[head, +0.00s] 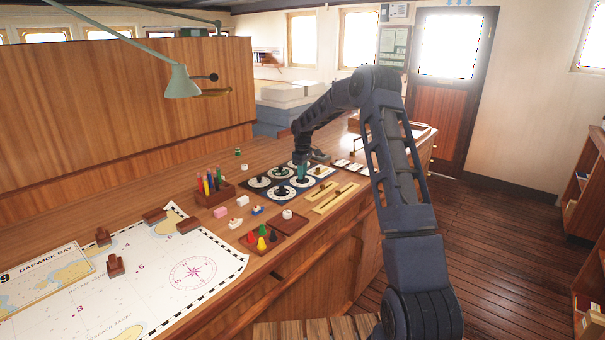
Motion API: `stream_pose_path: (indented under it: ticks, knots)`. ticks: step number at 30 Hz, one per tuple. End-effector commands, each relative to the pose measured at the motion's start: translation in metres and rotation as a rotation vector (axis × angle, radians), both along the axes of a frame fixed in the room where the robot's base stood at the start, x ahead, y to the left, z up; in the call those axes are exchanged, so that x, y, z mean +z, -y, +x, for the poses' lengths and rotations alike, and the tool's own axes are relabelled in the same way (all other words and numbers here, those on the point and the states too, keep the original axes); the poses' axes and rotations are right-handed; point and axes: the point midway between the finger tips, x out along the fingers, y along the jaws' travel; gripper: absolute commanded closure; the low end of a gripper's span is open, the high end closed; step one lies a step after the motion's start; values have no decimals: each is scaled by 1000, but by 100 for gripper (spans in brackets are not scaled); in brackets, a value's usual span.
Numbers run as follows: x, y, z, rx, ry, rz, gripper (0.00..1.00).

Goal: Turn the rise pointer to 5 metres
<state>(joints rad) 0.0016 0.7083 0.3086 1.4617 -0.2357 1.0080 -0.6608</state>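A group of several round dials with white faces and dark centres lies on dark plates on the wooden desk, such as the left dial (259,182) and the front dial (280,191). Their markings are too small to read, so I cannot tell which one carries the rise pointer. My gripper (302,176) points down over the right part of this group, at or just above a dial (302,184) that it partly hides. Whether its fingers touch or hold a pointer is too small to see.
Two slotted pale strips (334,198) lie right of the dials. A tray with coloured pawns (262,243), a pencil holder (214,190) and small blocks stand in front and left. A chart (150,270) with brown weights covers the near left desk. A green lamp (181,82) hangs above.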

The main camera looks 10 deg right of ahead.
Motion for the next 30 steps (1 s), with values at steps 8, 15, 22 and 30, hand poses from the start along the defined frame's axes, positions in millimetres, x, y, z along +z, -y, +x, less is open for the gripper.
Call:
stream_pose_path:
  ticks: [8,15,22,30]
  knots:
    - [0,0,0,-2,0,0,100]
    - [0,0,0,-56,0,-1,100]
    - [0,0,0,-202,2,-1,100]
    - [0,0,0,-419,1,0,100]
